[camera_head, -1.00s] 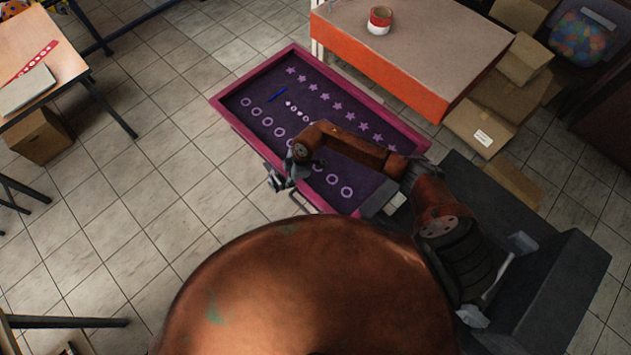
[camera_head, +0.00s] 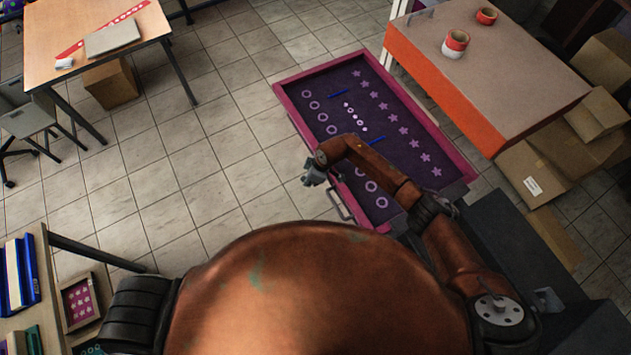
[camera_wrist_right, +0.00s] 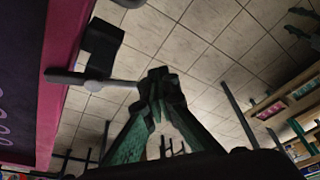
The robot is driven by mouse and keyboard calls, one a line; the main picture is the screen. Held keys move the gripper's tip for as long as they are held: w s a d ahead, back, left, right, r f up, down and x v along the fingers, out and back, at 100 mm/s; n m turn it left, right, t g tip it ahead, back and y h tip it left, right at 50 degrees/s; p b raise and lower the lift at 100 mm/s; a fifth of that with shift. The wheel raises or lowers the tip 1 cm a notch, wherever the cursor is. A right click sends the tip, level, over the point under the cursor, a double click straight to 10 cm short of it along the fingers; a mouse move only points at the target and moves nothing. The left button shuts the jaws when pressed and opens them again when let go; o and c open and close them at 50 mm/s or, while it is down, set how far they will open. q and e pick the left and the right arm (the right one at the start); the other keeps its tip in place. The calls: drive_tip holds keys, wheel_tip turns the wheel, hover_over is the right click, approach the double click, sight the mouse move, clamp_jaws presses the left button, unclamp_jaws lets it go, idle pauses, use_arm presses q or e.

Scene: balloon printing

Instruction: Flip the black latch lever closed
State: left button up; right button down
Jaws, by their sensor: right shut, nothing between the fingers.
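A screen frame with a pink-magenta border (camera_head: 299,121) and a dark purple printed mesh (camera_head: 390,120) lies right of centre in the head view. My right gripper (camera_head: 311,178) is just outside its left long edge. In the right wrist view the right gripper (camera_wrist_right: 160,80) is shut and empty. A black block-like piece (camera_wrist_right: 103,42), which looks like the latch lever, sits beside the pink border (camera_wrist_right: 55,90). A grey bar (camera_wrist_right: 90,79) runs from the border toward my fingertips; I cannot tell whether they touch it. The lever cannot be made out in the head view. My left gripper is out of view.
An orange-sided table (camera_head: 440,85) with tape rolls (camera_head: 455,43) stands at the upper right, near cardboard boxes (camera_head: 533,172). A wooden table (camera_head: 95,38) and a shelf (camera_head: 40,320) are at left. Tiled floor (camera_head: 200,180) is open between.

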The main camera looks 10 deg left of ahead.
drive_tip(key=shift+w+a, duration=0.35)
drive_tip(key=shift+a, duration=0.35)
drive_tip(key=shift+w+a, duration=0.3)
drive_tip(key=shift+a, duration=0.35)
drive_tip(key=shift+a, duration=0.1)
drive_tip(key=shift+s+d+r+p, duration=0.15)
drive_tip(key=shift+s+d+p, duration=0.1)
drive_tip(key=shift+p, duration=0.3)
drive_tip(key=s+d+r+p, duration=0.2)
drive_tip(key=s+r, duration=0.3)
drive_tip(key=r, duration=0.5)
drive_tip(key=shift+s, duration=0.35)
drive_tip(key=shift+d, duration=0.1)
